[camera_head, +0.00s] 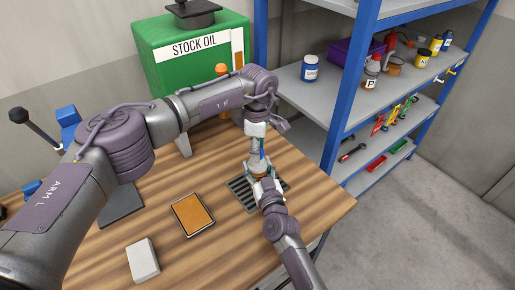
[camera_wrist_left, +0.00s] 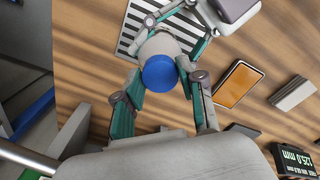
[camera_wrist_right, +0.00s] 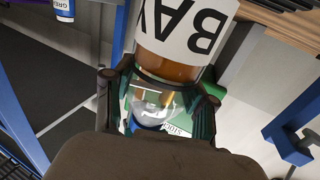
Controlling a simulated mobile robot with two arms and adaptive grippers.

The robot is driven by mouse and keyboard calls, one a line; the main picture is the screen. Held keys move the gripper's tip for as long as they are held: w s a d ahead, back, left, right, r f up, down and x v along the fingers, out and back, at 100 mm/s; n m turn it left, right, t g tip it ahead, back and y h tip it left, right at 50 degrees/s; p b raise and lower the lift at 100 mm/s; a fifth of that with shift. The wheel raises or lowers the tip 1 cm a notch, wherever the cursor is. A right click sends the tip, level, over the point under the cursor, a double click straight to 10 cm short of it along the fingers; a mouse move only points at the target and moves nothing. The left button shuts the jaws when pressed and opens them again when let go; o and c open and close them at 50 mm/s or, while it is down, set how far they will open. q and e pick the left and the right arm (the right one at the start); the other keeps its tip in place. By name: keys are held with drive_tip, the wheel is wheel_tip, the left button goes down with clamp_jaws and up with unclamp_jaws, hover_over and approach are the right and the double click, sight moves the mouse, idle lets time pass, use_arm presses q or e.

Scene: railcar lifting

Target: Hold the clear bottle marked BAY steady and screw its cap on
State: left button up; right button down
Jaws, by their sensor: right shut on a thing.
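The clear bottle marked BAY fills the upper part of the right wrist view (camera_wrist_right: 180,50), with a white label and amber contents. It stands upright over the dark slotted plate (camera_head: 240,193) on the table. My right gripper (camera_head: 262,178) is shut on the bottle from the side. The blue cap (camera_wrist_left: 160,72) shows from above in the left wrist view, in line with the bottle. My left gripper (camera_wrist_left: 162,78) points down from above, its fingertips on either side of the cap. Whether they press on it is unclear. The cap's thread and the bottle's mouth are hidden.
An amber-topped tray (camera_head: 193,214) and a white block (camera_head: 142,260) lie on the wooden table (camera_head: 200,255). A green STOCK OIL container (camera_head: 190,50) stands behind. A blue-framed shelf (camera_head: 333,110) with bottles and tools stands at the right, beyond the table edge.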

use_arm(q)
drive_tip(key=o, duration=0.4)
wheel_tip(320, 180, up, 12)
idle(0.5)
use_arm(e)
drive_tip(key=shift+c, duration=1.4)
unclamp_jaws()
drive_tip(key=v, duration=1.2)
